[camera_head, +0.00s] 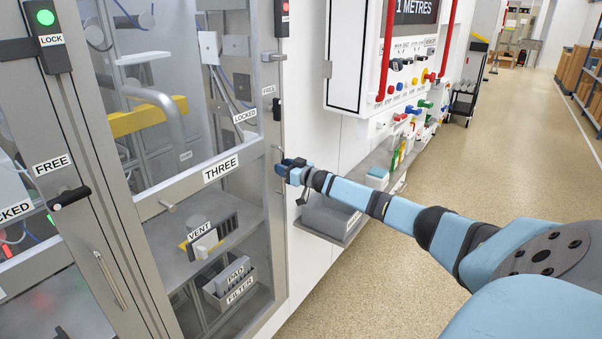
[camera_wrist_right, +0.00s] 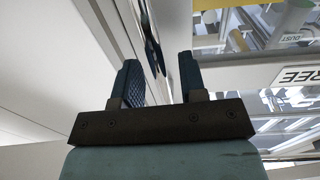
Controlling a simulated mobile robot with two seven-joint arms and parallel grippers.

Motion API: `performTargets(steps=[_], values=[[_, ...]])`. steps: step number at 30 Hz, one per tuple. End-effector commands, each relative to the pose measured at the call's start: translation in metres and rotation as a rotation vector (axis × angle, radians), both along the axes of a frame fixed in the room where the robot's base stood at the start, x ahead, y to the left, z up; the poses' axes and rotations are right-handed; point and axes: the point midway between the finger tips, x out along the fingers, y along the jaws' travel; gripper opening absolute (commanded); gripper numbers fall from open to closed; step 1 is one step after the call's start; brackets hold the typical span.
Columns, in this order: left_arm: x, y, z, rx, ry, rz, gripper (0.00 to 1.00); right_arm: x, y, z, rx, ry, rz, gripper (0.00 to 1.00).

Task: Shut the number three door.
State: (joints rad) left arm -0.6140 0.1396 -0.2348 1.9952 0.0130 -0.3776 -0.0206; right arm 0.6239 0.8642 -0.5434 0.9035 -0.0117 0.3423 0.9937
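The number three door (camera_head: 181,190) is a grey-framed glass door with a THREE label on its middle rail. Whether it stands slightly ajar or flush is hard to tell. A slim upright handle (camera_head: 282,140) is at its right edge, beside a black latch (camera_head: 276,109) between FREE and LOCKED labels. My right gripper (camera_head: 283,170) is at that right edge, by the lower end of the handle. In the right wrist view, its two dark fingers (camera_wrist_right: 160,82) are apart, with a shiny upright edge in line with the gap. Contact cannot be told. My left gripper is not in view.
Left of the door is a neighbouring door with a black latch (camera_head: 69,197). A wall panel with coloured knobs (camera_head: 413,85) and a grey shelf (camera_head: 335,216) are to the right. The speckled floor (camera_head: 500,150) is open on the right.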

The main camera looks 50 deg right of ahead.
Motion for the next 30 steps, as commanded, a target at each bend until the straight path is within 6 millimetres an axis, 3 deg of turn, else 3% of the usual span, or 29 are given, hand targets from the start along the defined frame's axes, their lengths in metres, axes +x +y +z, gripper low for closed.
performTargets(steps=[18,30], values=[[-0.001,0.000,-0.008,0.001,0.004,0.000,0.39,-0.094,-0.007,-0.003,-0.001,0.004,0.001,0.38],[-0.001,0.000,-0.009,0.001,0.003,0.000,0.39,-0.127,-0.010,0.000,-0.001,0.002,0.000,0.38]])
